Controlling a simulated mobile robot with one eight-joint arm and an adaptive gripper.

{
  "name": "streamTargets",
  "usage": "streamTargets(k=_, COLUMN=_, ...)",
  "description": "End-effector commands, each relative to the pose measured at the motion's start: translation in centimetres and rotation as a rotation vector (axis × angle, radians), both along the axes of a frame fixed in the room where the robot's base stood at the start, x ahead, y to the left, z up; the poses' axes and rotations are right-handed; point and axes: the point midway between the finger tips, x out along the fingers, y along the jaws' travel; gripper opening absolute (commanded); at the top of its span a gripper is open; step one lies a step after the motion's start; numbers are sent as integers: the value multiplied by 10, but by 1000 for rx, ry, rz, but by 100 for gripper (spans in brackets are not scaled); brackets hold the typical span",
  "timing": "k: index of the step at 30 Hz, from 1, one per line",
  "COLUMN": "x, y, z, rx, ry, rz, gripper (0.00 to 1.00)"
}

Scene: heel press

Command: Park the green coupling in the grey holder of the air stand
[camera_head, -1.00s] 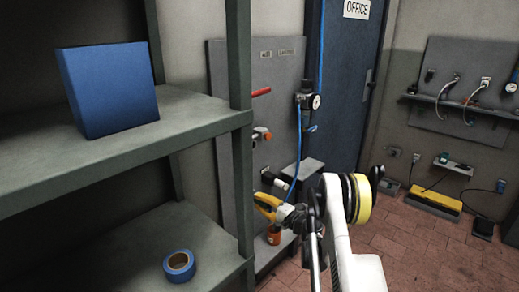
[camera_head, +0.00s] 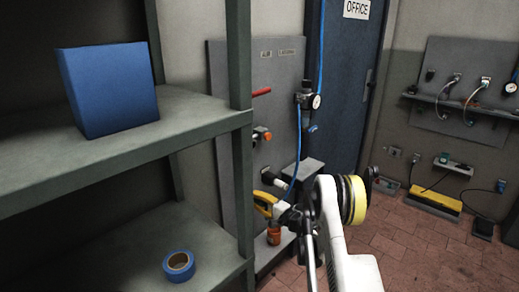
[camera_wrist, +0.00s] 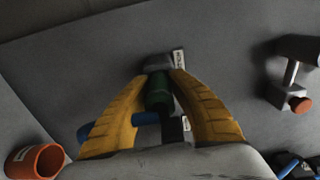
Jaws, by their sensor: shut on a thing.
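My gripper (camera_wrist: 160,92) has its yellow fingers shut on the green coupling (camera_wrist: 157,98) in the wrist view. A blue hose (camera_wrist: 145,118) passes beside the coupling, between the fingers. A grey block, which looks like the grey holder (camera_wrist: 157,63), sits right at the coupling's far end, next to a white label. I cannot tell whether the coupling is inside it or only in front of it. In the head view my gripper (camera_head: 265,204) is low before the grey panel of the air stand (camera_head: 225,75), and the coupling is hidden there.
An orange cup (camera_head: 273,236) stands below my gripper and shows at lower left in the wrist view (camera_wrist: 36,162). A valve with an orange knob (camera_wrist: 300,104) is at right. A shelf unit (camera_head: 205,122) with a blue box (camera_head: 108,90) and blue tape (camera_head: 179,266) stands at left.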

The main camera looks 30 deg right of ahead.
Motion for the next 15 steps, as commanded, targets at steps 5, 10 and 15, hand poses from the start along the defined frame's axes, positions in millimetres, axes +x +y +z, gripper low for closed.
streamTargets(k=5, x=1, y=0, z=0, rx=0, ry=0, rz=0, gripper=46)
streamTargets(k=10, x=1, y=0, z=0, rx=0, ry=0, rz=0, gripper=46)
streamTargets(k=15, x=-4, y=-2, z=0, rx=0, ry=0, rz=-1, gripper=46)
